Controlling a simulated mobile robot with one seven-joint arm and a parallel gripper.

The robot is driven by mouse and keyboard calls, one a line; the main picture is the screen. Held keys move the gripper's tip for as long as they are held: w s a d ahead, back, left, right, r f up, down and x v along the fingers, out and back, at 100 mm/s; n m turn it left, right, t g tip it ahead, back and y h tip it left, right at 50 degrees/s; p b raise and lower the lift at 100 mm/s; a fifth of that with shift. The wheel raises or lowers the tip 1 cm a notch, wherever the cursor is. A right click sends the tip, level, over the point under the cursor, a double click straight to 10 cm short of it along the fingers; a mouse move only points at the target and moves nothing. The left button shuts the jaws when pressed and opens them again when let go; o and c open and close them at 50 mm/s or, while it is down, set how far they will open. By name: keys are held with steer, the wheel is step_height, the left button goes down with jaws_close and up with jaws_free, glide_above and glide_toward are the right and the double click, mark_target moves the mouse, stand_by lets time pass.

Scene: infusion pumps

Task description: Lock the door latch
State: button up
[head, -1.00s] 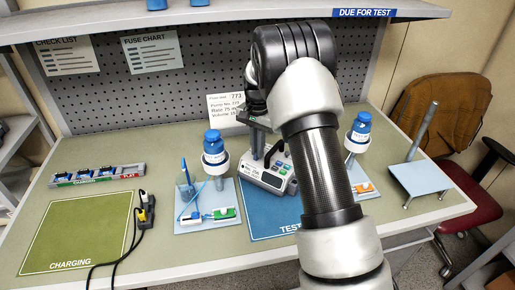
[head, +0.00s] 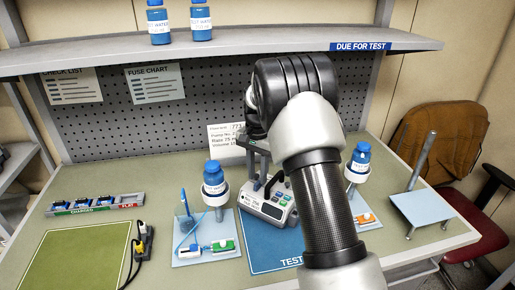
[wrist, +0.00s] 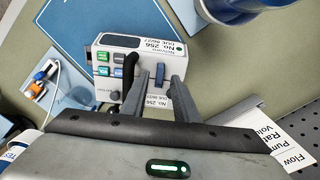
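The infusion pump (head: 268,207) is a pale box with green buttons, standing at the back of the blue TEST mat (head: 262,250). In the wrist view the pump (wrist: 116,41) shows a "No. 256" label, coloured buttons and a dark curved handle (wrist: 129,66). A small dark blue part (wrist: 160,73), possibly the door latch, shows on its face between my fingertips. My gripper (wrist: 161,82) is open, its fingers apart on either side of this part. I cannot tell whether they touch the pump. My arm hides part of the mat and pump surroundings in the head view.
Blue-capped bottles on stands flank the pump, left (head: 214,178) and right (head: 360,158). A white flow-rate card (head: 226,137) stands behind it. The overhead shelf (head: 200,52) holds two bottles.

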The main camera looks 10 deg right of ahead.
mark_target(258, 183)
step_height(258, 183, up, 15)
stand_by(0.4)
steer(key=s+r+n+t+p, duration=0.1)
steer(key=s+r+n+t, duration=0.1)
steer(key=s+r, duration=0.55)
steer(key=s+r+n+t+p, duration=0.15)
steer(key=s+r, duration=0.35)
steer(key=s, duration=0.5)
steer(key=s+f+n+t, duration=0.1)
steer(key=s+f+n, duration=0.1)
steer(key=s, duration=0.6)
steer(key=s+f+n+t, duration=0.1)
steer(key=s+f+n, duration=0.1)
steer(key=s, duration=0.7)
steer(key=shift+a+f+n, duration=0.25)
steer(key=shift+a+n, duration=0.2)
steer(key=shift+n, duration=0.3)
